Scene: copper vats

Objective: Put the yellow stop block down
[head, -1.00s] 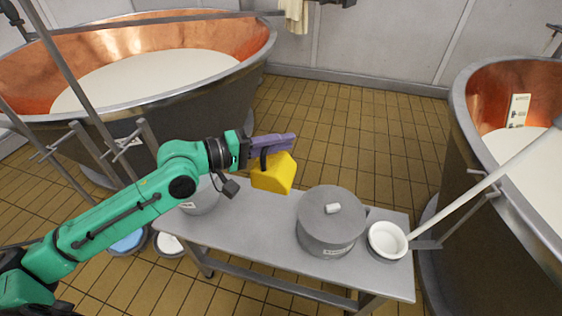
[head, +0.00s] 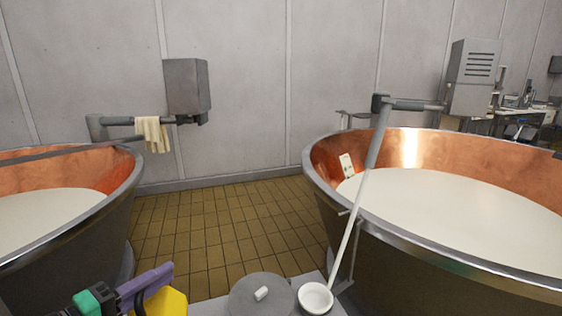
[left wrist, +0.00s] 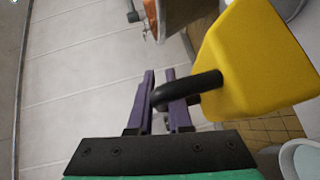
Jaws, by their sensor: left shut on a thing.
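The yellow stop block (head: 165,302) shows at the bottom edge of the head view, partly cut off. It also fills the upper right of the left wrist view (left wrist: 255,60), where its black handle (left wrist: 190,90) reaches between the purple fingers. My left gripper (head: 148,283) is shut on the handle, and it shows in the left wrist view (left wrist: 165,95) too. The block hangs to one side of the fingers. What lies under the block is out of the head view. My right gripper is not in view.
A grey lidded pot (head: 258,298) and a white bowl (head: 315,297) stand right of the block on a table, mostly cut off. A copper vat (head: 40,215) stands left and another (head: 430,215) right, with a long white pole (head: 347,240) leaning at it. Tiled floor lies between.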

